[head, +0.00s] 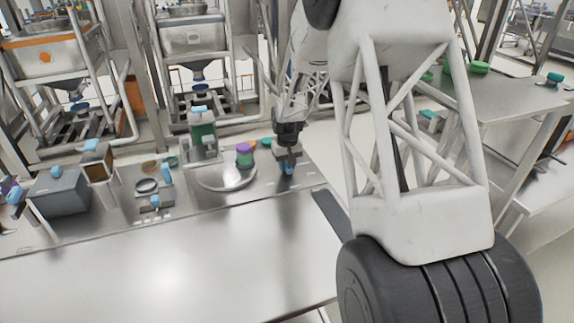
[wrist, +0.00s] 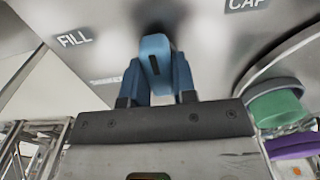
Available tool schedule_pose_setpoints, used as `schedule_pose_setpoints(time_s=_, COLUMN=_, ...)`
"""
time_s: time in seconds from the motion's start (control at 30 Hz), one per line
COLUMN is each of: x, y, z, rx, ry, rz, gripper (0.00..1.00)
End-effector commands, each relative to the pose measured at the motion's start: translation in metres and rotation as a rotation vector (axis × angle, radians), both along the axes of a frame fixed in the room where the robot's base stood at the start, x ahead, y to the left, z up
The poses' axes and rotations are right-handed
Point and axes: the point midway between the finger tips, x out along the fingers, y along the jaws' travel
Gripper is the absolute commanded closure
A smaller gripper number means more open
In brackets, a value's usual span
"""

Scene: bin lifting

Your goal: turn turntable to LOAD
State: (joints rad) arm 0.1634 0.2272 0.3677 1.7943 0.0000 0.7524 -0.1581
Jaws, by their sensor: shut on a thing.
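The turntable (head: 226,177) is a shiny round plate on the metal bench in the head view. My gripper (head: 288,161) is to the right of the plate, low over the bench. In the wrist view its fingers (wrist: 157,82) are shut on a blue handle (wrist: 153,55). The words FILL (wrist: 75,40) and CAP (wrist: 246,4) show on the surface beyond it; another label is too blurred to read. The plate's rim (wrist: 285,50) and the jar (wrist: 276,107) show at right. I cannot see the word LOAD.
Small fixtures with blue parts (head: 155,203) and a grey box (head: 58,192) are to the left. The front of the bench (head: 180,270) is clear. My arm covers much of the right side.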

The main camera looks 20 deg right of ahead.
Motion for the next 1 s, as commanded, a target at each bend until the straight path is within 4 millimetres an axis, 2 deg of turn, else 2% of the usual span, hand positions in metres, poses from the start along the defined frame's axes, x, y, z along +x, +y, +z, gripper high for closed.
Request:
schedule_pose_setpoints(time_s=0.37, x=0.0000, y=-0.0001, z=0.0007, rx=0.000, ry=0.000, rz=0.006, gripper=0.98)
schedule_pose_setpoints(time_s=0.4, x=0.0000, y=-0.0001, z=0.0007, rx=0.000, ry=0.000, rz=0.006, gripper=0.71)
schedule_pose_setpoints(time_s=0.57, x=0.0000, y=-0.0001, z=0.0004, rx=0.000, ry=0.000, rz=0.006, gripper=0.49)
schedule_pose_setpoints(time_s=1.0, x=0.0002, y=0.0000, z=0.0063, rx=0.000, ry=-0.001, rz=0.005, gripper=0.49)
